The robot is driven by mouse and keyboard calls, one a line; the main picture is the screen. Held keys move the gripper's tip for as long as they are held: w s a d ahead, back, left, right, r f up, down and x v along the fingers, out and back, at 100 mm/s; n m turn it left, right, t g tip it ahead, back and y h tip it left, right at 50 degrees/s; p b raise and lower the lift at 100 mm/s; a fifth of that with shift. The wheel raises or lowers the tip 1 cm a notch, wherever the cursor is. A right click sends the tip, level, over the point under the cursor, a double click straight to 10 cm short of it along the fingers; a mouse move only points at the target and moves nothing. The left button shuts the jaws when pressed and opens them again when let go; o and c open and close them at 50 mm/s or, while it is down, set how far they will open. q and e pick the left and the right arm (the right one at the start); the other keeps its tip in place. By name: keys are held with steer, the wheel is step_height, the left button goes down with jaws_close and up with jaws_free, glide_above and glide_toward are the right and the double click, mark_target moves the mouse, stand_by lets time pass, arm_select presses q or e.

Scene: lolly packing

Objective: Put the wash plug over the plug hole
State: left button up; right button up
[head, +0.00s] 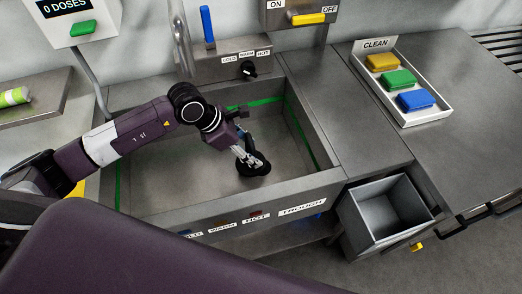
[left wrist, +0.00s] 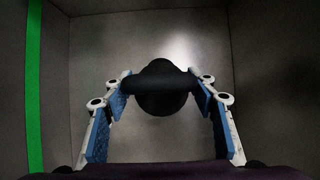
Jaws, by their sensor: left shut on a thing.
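The wash plug (head: 257,169) is a black round piece with a raised grip, low inside the steel wash trough (head: 232,211). My left gripper (head: 250,158) reaches down into the trough and is shut on the plug. In the left wrist view, the plug (left wrist: 162,98) sits between the two blue-padded fingers of the left gripper (left wrist: 160,88), with its grip between the fingertips. The plug hole is not visible; the plug or the arm may cover it. I cannot tell whether the plug touches the trough floor. My right gripper is not in view.
Trough walls with green lines (head: 297,125) surround the left gripper. A tap unit with a blue lever (head: 207,25) stands behind. At right are a CLEAN tray (head: 431,116) with yellow, green and blue blocks, and an open grey bin (head: 351,216). The trough floor around the plug looks clear.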

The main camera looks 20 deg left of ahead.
mark_target(262, 159)
arm_select(q)
steer(key=w+d, duration=0.2)
steer(key=d, duration=0.1)
step_height(262, 159, down, 4)
steer(key=shift+a+r+b, duration=0.1)
steer(key=shift+r+b, duration=0.05)
steer(key=shift+b, duration=0.9)
steer(key=shift+r, duration=0.1)
steer(key=o, duration=1.4)
steer(key=shift+s, duration=0.1)
steer(key=shift+o, duration=0.2)
